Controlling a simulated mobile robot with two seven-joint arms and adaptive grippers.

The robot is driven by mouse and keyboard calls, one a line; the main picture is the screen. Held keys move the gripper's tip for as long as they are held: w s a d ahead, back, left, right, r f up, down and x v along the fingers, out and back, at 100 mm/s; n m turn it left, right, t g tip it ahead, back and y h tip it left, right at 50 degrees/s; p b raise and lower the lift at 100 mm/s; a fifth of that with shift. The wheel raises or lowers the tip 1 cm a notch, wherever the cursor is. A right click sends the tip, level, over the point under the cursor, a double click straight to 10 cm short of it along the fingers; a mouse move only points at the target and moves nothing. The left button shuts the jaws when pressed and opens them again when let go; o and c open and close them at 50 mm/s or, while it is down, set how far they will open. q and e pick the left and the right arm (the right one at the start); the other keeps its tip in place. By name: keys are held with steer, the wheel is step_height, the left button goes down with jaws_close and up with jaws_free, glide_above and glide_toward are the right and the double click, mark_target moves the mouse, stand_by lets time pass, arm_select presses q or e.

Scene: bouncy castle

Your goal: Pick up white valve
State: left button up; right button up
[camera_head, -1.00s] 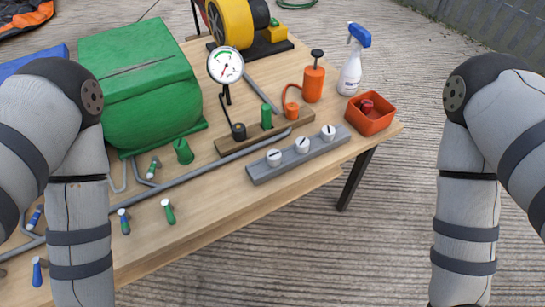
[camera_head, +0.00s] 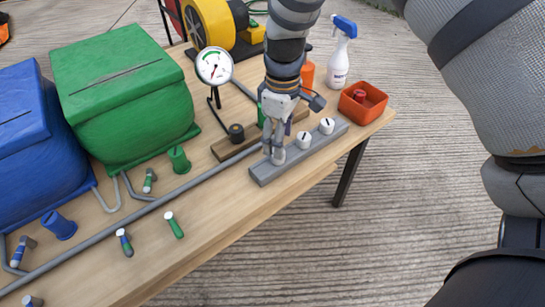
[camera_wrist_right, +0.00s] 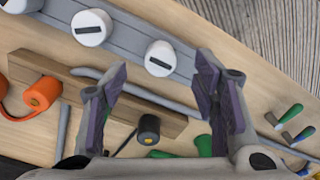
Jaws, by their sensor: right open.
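Three white valves with dark slots stand in a row on a grey bar (camera_head: 262,175). In the head view the middle valve (camera_head: 304,141) and right valve (camera_head: 327,126) show clearly. The left valve (camera_head: 279,157) is partly hidden by my right gripper (camera_head: 272,155), which points down over that end of the bar. In the wrist view this valve (camera_wrist_right: 159,59) appears just beyond the gap between the open, empty fingers of the right gripper (camera_wrist_right: 163,75); contact cannot be told. The other two valves also show there (camera_wrist_right: 91,27). My left gripper is out of view.
A pressure gauge (camera_head: 214,66), green box (camera_head: 123,90) and blue box (camera_head: 30,140) stand left of the bar. A spray bottle (camera_head: 341,52) and red-orange tray (camera_head: 363,103) stand beyond its right end. A grey pipe (camera_head: 150,208) runs along the table (camera_head: 205,215).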

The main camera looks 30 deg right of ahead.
steer(key=f, duration=0.5)
steer(key=shift+w+a+f+b, duration=0.15)
steer(key=shift+w+a+b, duration=0.05)
steer(key=shift+b, duration=0.1)
steer(key=c, duration=1.1)
steer(key=shift+c, duration=0.2)
